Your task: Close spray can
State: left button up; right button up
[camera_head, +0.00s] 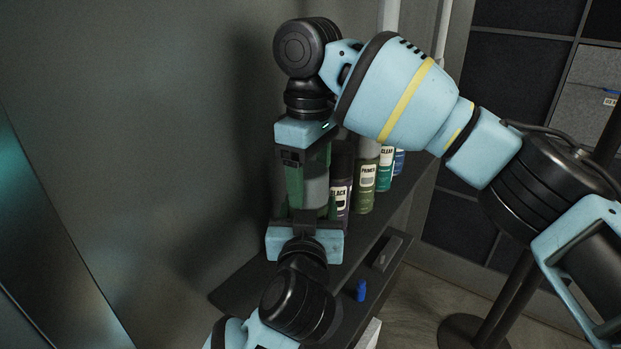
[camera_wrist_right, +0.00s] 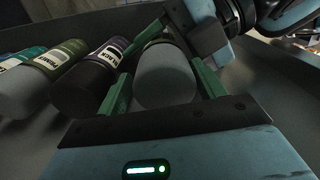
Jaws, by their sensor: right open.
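A spray can (camera_head: 315,192) with a grey top is upright between my two grippers at the near end of a row of cans. Its grey cap (camera_wrist_right: 165,76) faces the right wrist camera. My right gripper (camera_head: 306,172) reaches down from above; in the wrist view its green fingers (camera_wrist_right: 163,92) are open, one on each side of the cap. My left gripper (camera_head: 303,212) comes up from below and appears closed around the can's body. Its dark jaw part also shows at the top of the wrist view (camera_wrist_right: 205,28). Most of the can's body is hidden.
Several labelled spray cans stand on the dark shelf (camera_head: 240,290), including a BLACK can (camera_head: 340,190) and a green PRIMER can (camera_head: 366,185), close beside my grippers. A small blue object (camera_head: 361,291) is lower down. A grey wall (camera_head: 130,120) is at the left.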

pick_arm(q)
jog(key=shift+f, duration=0.35)
pick_arm(e)
notch_tip(320, 180, up, 12)
jog(key=shift+s+f, duration=0.1)
jog(key=shift+f, duration=0.15)
pick_arm(q)
jog(key=o, duration=1.4)
jog(key=shift+o, duration=0.2)
pick_arm(e)
jog(key=shift+f, duration=0.15)
pick_arm(q)
jog(key=s, duration=0.7)
jog(key=shift+s+a, duration=0.3)
jog(key=shift+s, duration=0.1)
